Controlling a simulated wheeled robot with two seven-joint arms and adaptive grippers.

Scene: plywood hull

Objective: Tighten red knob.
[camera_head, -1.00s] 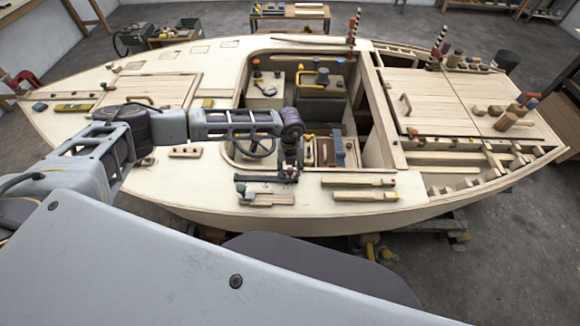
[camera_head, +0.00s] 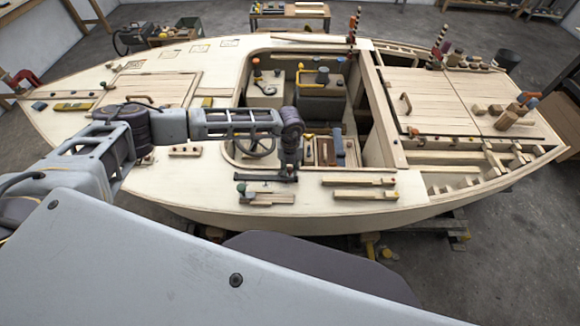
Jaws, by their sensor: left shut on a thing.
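My left gripper (camera_head: 289,167) points down at the near edge of the cockpit opening, at the right part of a dark clamp bar (camera_head: 262,178) on the pale deck. It is shut, and its fingers and wrist cover what they grip. No red knob shows clearly there; the one in the grip is hidden from this view. A green knob (camera_head: 241,187) stands at the left end of the dark bar, apart from the gripper. My right gripper is not in view.
Wooden strips (camera_head: 365,194) lie on the deck right of the gripper. A steering wheel (camera_head: 256,145) is close behind, left of it. The cockpit (camera_head: 372,152) opens beyond with several loose parts.

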